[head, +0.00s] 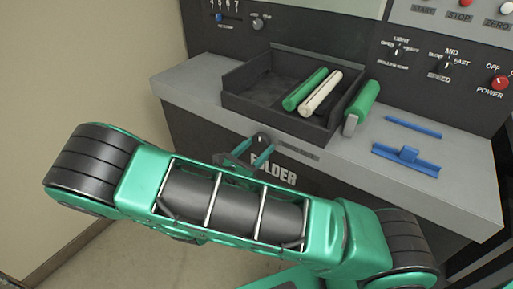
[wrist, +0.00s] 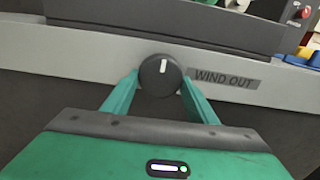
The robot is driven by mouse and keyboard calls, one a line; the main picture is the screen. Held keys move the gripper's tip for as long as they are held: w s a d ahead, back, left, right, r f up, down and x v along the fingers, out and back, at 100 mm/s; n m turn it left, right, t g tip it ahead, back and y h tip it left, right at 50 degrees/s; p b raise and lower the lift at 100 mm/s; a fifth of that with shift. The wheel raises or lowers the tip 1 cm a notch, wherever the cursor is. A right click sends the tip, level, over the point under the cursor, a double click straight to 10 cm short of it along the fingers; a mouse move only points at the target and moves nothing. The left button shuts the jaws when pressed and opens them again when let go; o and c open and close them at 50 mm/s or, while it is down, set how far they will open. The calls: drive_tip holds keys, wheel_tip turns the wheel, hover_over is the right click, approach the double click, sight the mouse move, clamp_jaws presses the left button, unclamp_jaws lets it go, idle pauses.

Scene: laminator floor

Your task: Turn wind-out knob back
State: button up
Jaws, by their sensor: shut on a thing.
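The wind-out knob (wrist: 160,76) is a round dark knob with a white pointer line. In the wrist view it sits on the grey front edge, left of the "WIND OUT" label (wrist: 224,79). Its pointer stands close to straight up. My gripper (wrist: 159,82) has one green finger on each side of the knob and is shut on it. In the head view the knob (head: 262,138) shows between the fingers of my gripper (head: 250,152), partly hidden by them.
A dark tray (head: 240,78) on the grey counter holds green and cream rollers (head: 320,93). A green-handled tool (head: 362,105) and blue pieces (head: 405,158) lie to its right. Behind stands a panel with several knobs and a red power knob (head: 500,82).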

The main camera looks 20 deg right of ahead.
drive_tip(key=shift+a+f, duration=0.15)
drive_tip(key=shift+f, duration=0.05)
drive_tip(key=o, duration=1)
drive_tip(key=shift+r, duration=0.1)
drive_tip(key=v, duration=1)
drive_tip(key=shift+s+a, duration=0.2)
drive_tip(key=shift+a, duration=0.05)
